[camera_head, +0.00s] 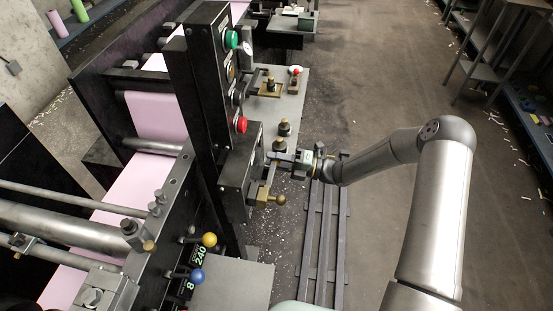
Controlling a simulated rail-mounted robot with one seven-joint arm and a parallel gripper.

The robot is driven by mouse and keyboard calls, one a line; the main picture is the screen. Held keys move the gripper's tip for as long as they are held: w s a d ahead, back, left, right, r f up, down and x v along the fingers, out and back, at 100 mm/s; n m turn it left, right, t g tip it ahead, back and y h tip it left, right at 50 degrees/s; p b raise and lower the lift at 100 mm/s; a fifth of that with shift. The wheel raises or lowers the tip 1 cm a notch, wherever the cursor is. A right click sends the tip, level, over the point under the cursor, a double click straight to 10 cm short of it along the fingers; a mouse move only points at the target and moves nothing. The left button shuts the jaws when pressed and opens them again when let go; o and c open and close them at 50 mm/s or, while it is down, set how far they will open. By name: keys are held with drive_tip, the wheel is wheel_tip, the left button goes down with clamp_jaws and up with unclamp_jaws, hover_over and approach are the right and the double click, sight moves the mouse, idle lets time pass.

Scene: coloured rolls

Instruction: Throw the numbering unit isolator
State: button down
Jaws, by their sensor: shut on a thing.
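A dark box (236,178) is fixed low on the black control column, and I take it as the numbering unit isolator. A brass-coloured lever (267,186) stands at its right side, with a round brass knob (281,200) near its lower end. My gripper (273,156) reaches in from the right, level with the top of the lever. Its fingers are shut at the lever's upper end; the exact contact is small and partly hidden.
The column carries a green button (231,39) and a red button (241,125). Levers with a yellow ball (209,239) and a blue ball (197,275) stand below. Pink web (155,116) runs through the press at left. A slatted platform (322,240) lies under my arm; open floor is at right.

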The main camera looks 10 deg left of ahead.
drive_tip(key=shift+f, duration=0.15)
drive_tip(key=c, duration=1.1)
unclamp_jaws()
drive_tip(key=d+b, duration=0.1)
drive_tip(key=d, duration=0.4)
drive_tip(key=d+f+b, duration=0.1)
drive_tip(key=d, duration=0.5)
drive_tip(key=w+d+b, duration=0.1)
drive_tip(key=d+b, duration=0.1)
drive_tip(key=d, duration=0.4)
drive_tip(key=shift+d+f, duration=0.15)
drive_tip(key=shift+f, duration=0.25)
